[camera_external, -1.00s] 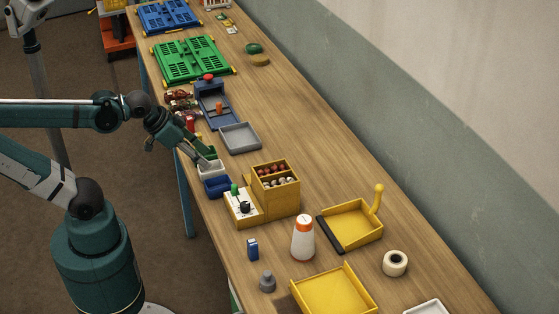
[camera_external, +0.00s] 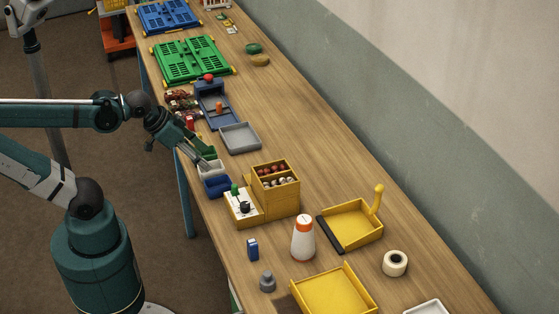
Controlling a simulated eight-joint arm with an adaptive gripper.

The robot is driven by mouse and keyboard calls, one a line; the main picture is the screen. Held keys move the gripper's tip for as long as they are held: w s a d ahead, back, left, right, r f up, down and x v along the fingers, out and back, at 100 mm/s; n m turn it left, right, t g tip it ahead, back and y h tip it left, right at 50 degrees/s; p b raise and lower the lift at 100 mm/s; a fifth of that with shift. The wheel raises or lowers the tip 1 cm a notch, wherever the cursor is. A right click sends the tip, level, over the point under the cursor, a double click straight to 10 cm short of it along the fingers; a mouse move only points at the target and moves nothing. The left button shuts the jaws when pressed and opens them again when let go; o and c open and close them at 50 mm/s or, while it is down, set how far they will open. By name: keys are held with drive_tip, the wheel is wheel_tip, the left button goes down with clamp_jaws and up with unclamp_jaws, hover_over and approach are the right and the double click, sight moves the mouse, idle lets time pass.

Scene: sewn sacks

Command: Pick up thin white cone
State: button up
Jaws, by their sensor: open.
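A white cone (camera_external: 303,244) with an orange top stands upright on the bench, right of the yellow box. It is the only cone shape I can make out, and whether it is the thin white one I cannot tell. My gripper (camera_external: 207,164) is open at the bench's left edge, well up and left of that cone. Its fingers point down and right at the small white bin (camera_external: 213,171), between a green bin (camera_external: 206,153) and a blue bin (camera_external: 216,186). Whether the fingertips are inside the white bin, and what lies in it, is too small to tell.
A yellow box (camera_external: 276,201) of small round items stands between my gripper and the cone. A grey tray (camera_external: 240,138) lies right of the bins. Yellow trays (camera_external: 352,226) and a cream roll (camera_external: 395,263) lie near the cone. The bench's right middle is clear.

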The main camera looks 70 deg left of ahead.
sight(304, 219)
drive_tip(key=shift+o, duration=0.7)
